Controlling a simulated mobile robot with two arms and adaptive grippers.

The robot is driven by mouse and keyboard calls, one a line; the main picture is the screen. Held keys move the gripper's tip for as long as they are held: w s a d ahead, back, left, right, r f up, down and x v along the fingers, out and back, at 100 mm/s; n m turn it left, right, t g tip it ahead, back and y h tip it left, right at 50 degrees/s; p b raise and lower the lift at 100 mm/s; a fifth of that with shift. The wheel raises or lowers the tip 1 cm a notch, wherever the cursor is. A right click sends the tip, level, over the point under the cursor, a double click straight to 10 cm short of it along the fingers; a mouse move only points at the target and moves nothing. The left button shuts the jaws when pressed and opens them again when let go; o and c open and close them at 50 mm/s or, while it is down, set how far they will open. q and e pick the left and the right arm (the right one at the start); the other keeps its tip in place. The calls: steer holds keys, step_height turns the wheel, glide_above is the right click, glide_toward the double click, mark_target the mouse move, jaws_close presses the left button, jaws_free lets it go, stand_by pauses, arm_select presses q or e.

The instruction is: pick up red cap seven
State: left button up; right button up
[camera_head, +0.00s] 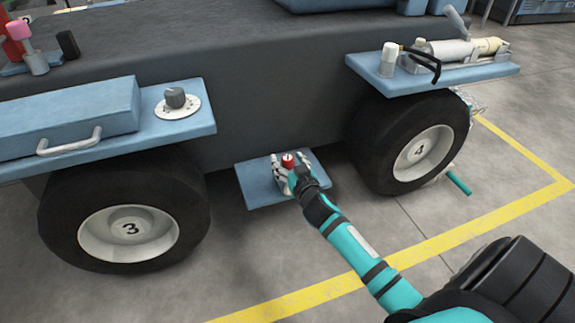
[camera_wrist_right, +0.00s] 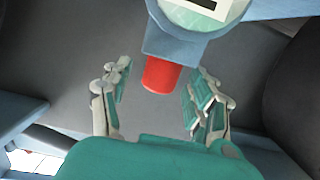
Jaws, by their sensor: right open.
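The red cap (camera_head: 288,161) is small and sits at the low blue step between wheels 3 and 4. In the right wrist view the red cap (camera_wrist_right: 161,76) covers the end of a blue-grey fitting (camera_wrist_right: 178,46). My right gripper (camera_head: 283,172) is at the cap in the head view. In the right wrist view my right gripper (camera_wrist_right: 158,92) is open, with one finger on each side of the cap and a gap between. I cannot see the number on the cap. My left gripper is not in view.
The blue step (camera_head: 256,190) lies below the dark vehicle body, between tire 3 (camera_head: 125,222) and tire 4 (camera_head: 412,145). A round gauge (camera_wrist_right: 203,12) is just above the fitting. Blue shelves (camera_head: 190,115) stick out above.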

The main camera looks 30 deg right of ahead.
steer(key=c, duration=0.9)
steer(key=shift+r, duration=0.1)
